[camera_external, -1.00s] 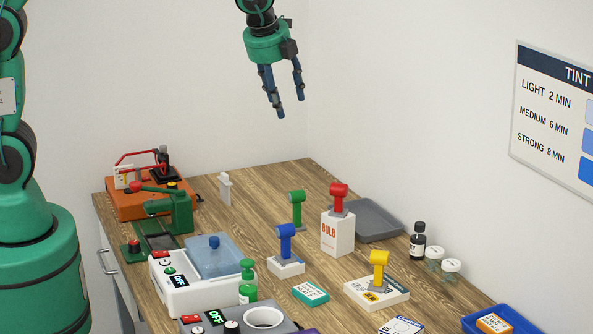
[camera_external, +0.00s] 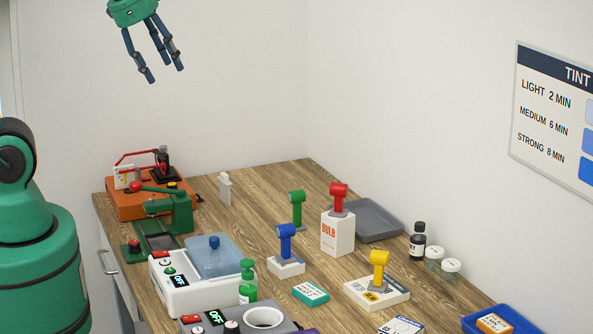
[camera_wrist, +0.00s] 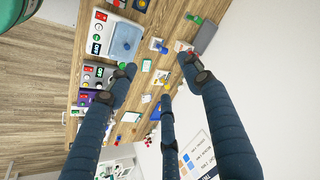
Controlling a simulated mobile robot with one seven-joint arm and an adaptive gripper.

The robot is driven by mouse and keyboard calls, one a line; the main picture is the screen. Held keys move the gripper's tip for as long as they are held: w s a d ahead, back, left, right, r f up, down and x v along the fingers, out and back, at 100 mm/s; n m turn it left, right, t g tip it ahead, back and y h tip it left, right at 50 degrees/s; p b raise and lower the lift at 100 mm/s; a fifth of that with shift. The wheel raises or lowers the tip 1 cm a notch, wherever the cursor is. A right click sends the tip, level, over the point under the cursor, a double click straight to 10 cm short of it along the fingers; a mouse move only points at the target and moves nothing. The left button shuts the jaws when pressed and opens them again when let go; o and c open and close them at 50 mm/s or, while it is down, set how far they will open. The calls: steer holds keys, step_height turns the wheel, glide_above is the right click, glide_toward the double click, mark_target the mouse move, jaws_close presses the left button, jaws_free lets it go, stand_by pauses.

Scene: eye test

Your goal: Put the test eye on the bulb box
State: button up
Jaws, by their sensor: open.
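The red head (camera_external: 338,192) stands upright on top of the white bulb box (camera_external: 338,236), marked BULB. The green head (camera_external: 297,203) stands behind and left of the box. The blue head (camera_external: 285,236) is on a low white box (camera_external: 287,267), and the yellow head (camera_external: 379,264) is on a flat white box (camera_external: 362,293). My gripper (camera_external: 167,76) is open and empty, high above the table's back left; its fingers also show in the wrist view (camera_wrist: 160,77).
A grey tray (camera_external: 378,229) lies right of the bulb box. A dark bottle (camera_external: 417,243) and small jars (camera_external: 450,272) stand at the right edge. A white machine with a blue lid (camera_external: 181,293), a green press (camera_external: 180,211) and an orange unit (camera_external: 125,208) fill the left side.

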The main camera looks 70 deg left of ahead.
steer(key=s+n, duration=0.4)
steer(key=s, duration=0.3)
steer(key=shift+s+d+f+t+h, duration=0.3)
steer(key=shift+d+f, duration=0.05)
steer(key=shift+d, duration=0.1)
steer(key=shift+f, duration=0.1)
step_height(320, 180, down, 10)
steer(key=b, duration=1)
